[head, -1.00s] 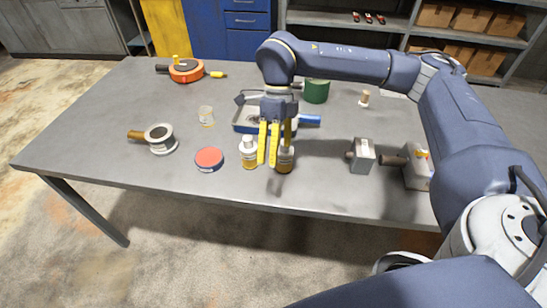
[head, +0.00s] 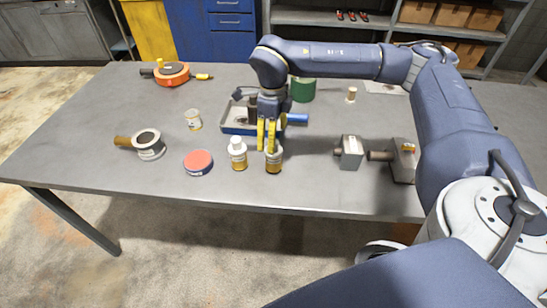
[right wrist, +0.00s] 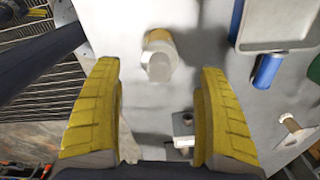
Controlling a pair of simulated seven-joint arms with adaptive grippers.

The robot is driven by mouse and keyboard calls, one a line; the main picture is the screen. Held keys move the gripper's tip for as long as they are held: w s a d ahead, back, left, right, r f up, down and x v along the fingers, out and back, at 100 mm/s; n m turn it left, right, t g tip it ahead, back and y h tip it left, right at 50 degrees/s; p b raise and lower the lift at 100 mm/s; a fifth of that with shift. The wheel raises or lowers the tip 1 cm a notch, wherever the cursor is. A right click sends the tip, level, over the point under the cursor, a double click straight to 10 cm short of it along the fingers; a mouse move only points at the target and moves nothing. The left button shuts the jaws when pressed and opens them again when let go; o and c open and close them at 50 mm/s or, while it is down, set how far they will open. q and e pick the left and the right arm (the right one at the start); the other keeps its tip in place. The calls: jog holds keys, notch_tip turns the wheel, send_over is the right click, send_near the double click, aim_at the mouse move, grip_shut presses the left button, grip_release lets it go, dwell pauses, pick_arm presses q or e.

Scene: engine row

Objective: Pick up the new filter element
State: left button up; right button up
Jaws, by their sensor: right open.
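I cannot tell for sure which object is the new filter element. A green cylinder (head: 303,90) stands behind the tray, and a small spool-like part (head: 351,94) stands to its right. My right gripper (head: 266,148) hangs fingers down over the near middle of the table, open and empty. Its fingers partly overlap an amber bottle (head: 274,163) in the head view. In the right wrist view, a pale-topped container (right wrist: 158,60) shows beyond the gap between the fingers, apart from both. My left gripper is out of view.
A second white-capped bottle (head: 238,155), a red-lidded tin (head: 198,161), a small jar (head: 193,120) and a handled metal ring (head: 149,144) stand to the left. A blue-handled tray (head: 232,122) lies behind the gripper. Two grey blocks stand right. The table's left part has free room.

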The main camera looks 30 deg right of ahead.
aim_at(274, 155)
jog(key=shift+s+d+f, duration=0.1)
jog(key=shift+s+f, duration=0.05)
jog(key=shift+f, duration=4.2)
jog(key=shift+o, duration=0.2)
jog(key=c, duration=1.4)
